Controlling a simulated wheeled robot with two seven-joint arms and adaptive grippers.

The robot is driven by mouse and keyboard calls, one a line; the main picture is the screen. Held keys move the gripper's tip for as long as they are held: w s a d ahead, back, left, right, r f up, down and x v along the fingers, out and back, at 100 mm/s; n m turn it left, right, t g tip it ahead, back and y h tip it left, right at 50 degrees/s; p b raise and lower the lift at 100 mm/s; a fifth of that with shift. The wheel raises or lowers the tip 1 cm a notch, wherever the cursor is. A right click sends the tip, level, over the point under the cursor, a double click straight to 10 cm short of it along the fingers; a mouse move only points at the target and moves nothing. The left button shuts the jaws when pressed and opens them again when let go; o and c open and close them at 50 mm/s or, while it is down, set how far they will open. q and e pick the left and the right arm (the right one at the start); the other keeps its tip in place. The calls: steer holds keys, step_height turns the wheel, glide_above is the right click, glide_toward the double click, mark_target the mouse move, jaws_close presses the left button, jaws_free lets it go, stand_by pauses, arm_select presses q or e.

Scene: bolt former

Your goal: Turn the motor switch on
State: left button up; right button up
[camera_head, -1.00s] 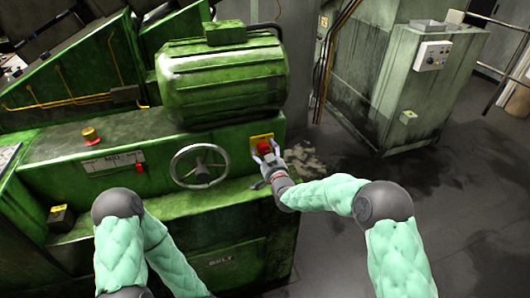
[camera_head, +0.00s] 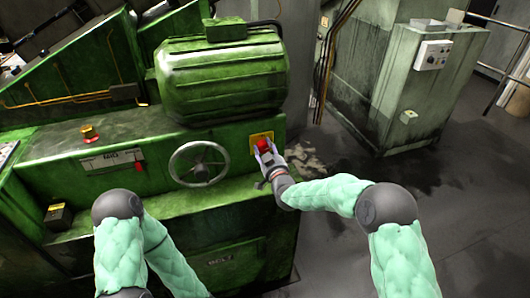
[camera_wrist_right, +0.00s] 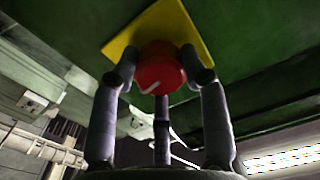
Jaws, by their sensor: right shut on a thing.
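The motor switch is a red rotary knob (camera_head: 263,144) on a yellow plate (camera_head: 256,138) on the front of the green machine. My right gripper (camera_head: 265,152) is at the knob, its fingers closed around it. In the right wrist view the red knob (camera_wrist_right: 160,68) sits between the fingers of my right gripper (camera_wrist_right: 160,75), with the yellow plate (camera_wrist_right: 190,22) behind it. A white mark on the knob's face runs slantwise. My left arm shows at the lower left, but its gripper is out of the picture.
A spoked handwheel (camera_head: 199,164) is left of the switch, below the green motor (camera_head: 222,77). A red-topped button (camera_head: 89,132) and a small black-and-yellow box (camera_head: 58,217) are farther left. A grey-green cabinet (camera_head: 415,75) stands at right, with open floor before it.

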steer(key=n+b, duration=0.2)
steer(key=n, duration=0.1)
steer(key=shift+r+n, duration=0.1)
steer(key=shift+n, duration=0.3)
steer(key=n+b, duration=0.1)
steer(key=n, duration=0.2)
steer(key=shift+n, duration=0.3)
steer(key=n+b, duration=0.1)
steer(key=n, duration=0.3)
steer(key=shift+r, duration=0.1)
steer(key=shift+n, duration=2.1)
steer(key=shift+a, duration=0.1)
steer(key=o, duration=1.2)
steer(key=shift+c, duration=0.2)
steer(key=shift+s, duration=0.1)
